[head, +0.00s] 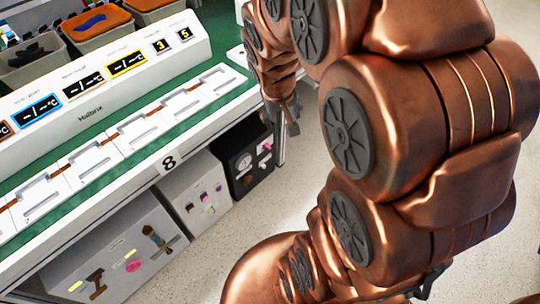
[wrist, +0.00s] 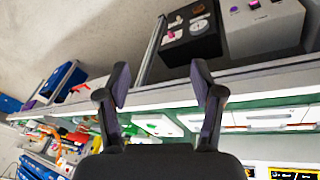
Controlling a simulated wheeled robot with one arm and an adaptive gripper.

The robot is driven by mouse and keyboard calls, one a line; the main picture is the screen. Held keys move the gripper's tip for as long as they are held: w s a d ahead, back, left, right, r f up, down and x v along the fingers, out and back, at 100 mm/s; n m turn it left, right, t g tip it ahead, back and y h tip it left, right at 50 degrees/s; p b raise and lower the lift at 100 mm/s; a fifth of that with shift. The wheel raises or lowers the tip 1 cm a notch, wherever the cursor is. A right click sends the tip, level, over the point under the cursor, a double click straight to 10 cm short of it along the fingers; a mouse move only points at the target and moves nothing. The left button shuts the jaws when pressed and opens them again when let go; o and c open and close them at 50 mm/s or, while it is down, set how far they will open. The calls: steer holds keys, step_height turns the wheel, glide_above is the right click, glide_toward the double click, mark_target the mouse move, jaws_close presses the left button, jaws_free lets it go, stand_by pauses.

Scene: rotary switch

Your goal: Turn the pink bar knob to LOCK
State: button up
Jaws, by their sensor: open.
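Small pink parts show on the boxes under the bench in the head view: one on the black box (head: 248,160), one on the smaller grey box (head: 196,199) and a pink oval on the larger grey box (head: 125,258). I cannot tell which is the pink bar knob, and no LOCK mark is readable. The wrist view shows the black box (wrist: 190,42) with a pale dial and a pink part, and a grey box (wrist: 262,32) beside it. My gripper (wrist: 160,83) is open and empty, its fingers apart below the black box in the picture. It also shows in the head view (head: 293,118) near the bench's end.
The green-topped bench (head: 125,165) carries a row of white panels and a sloped display console (head: 100,85). Its edge lies close to my gripper. Bins (head: 98,28) stand behind. The pale floor (head: 300,185) to the right of the boxes is clear.

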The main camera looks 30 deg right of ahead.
steer(key=w+d+f+t+h+b, duration=0.1)
steer(key=w+d+f+t+b, duration=0.2)
steer(key=w+d+f+b, duration=0.5)
steer(key=w+d+f+t+b, duration=0.2)
steer(key=w+d+f+b, duration=0.2)
steer(key=w+d+f, duration=0.75)
steer(key=m+t+y+b, duration=0.1)
steer(key=t+y+b, duration=0.35)
steer(key=b, duration=0.55)
glide_toward(267, 147)
steer(key=w+d+r, duration=0.4)
steer(key=d+r, duration=0.1)
steer(key=d, duration=0.1)
steer(key=s+a+f+m+t+y+b, duration=0.3)
steer(key=f+t+b, duration=0.3)
steer(key=f+b, duration=0.45)
steer(key=f+x, duration=0.1)
steer(key=x, duration=0.6)
steer(key=shift+a+f+b, duration=0.3)
steer(key=shift+a+b, duration=0.15)
steer(key=shift+c, duration=0.4)
